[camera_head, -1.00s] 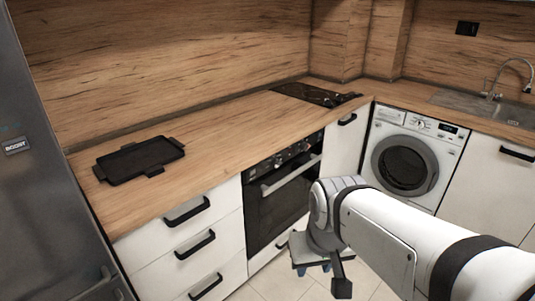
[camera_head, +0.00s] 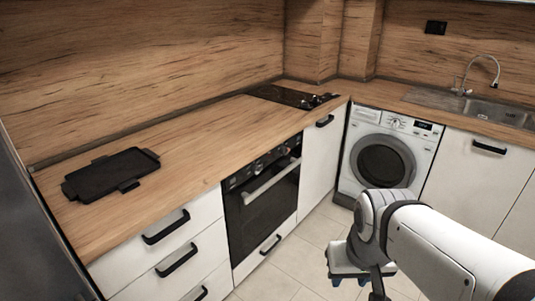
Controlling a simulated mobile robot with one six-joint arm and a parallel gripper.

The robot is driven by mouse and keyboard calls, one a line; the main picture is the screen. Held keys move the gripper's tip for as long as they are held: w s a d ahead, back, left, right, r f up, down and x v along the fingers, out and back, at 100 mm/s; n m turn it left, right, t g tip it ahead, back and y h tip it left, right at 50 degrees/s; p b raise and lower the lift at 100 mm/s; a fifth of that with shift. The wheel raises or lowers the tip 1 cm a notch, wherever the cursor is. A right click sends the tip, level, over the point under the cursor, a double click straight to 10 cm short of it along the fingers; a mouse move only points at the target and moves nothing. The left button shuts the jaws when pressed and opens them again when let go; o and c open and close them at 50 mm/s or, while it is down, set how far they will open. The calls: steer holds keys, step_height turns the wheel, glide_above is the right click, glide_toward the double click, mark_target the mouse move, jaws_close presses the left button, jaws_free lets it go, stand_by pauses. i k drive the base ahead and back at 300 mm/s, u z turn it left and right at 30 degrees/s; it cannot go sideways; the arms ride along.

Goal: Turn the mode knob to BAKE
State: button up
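The black built-in oven (camera_head: 263,205) is set below the counter, left of centre. Its control panel (camera_head: 262,166) carries several small knobs along the top. The knobs are too small to tell which is the mode knob, where it points, or to read BAKE. My gripper (camera_head: 350,282) is at the lower middle, over the floor, to the right of the oven and well apart from it. Its two blue fingertips show with a gap between them, and nothing is seen held. My arm hides part of the gripper.
A horizontal oven door handle (camera_head: 271,181) sticks out below the knobs. White drawers (camera_head: 165,238) with black handles stand left. A black tray (camera_head: 110,174) lies on the wooden counter (camera_head: 200,130). A washing machine (camera_head: 385,160) stands at the back right. The tiled floor (camera_head: 300,245) before the oven is clear.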

mark_target(256, 169)
steer(key=u, duration=0.05)
steer(key=i, duration=1)
steer(key=z, duration=0.05)
